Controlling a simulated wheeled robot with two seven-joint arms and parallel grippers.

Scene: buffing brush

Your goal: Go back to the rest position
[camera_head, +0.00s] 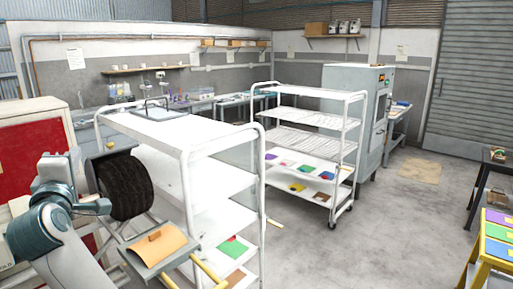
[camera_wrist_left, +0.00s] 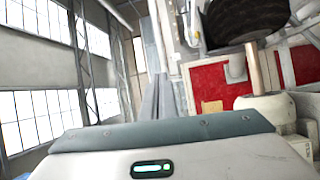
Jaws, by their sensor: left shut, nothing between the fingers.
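My left arm comes in at the lower left of the head view. Its gripper (camera_head: 102,206) is shut and empty, in front of the black buffing brush (camera_head: 127,187). I cannot tell whether it touches the brush. The black brush also shows at the top of the left wrist view (camera_wrist_left: 246,18). The left gripper's fingers do not show clearly in the wrist view. My right gripper is not in view.
An orange-brown piece lies on a grey plate (camera_head: 146,268) close to my left arm. White shelf carts (camera_head: 195,140) (camera_head: 330,95) stand ahead. A red-panelled cabinet (camera_head: 35,140) is at left, a coloured-top table (camera_head: 495,240) at right. The floor right of centre is clear.

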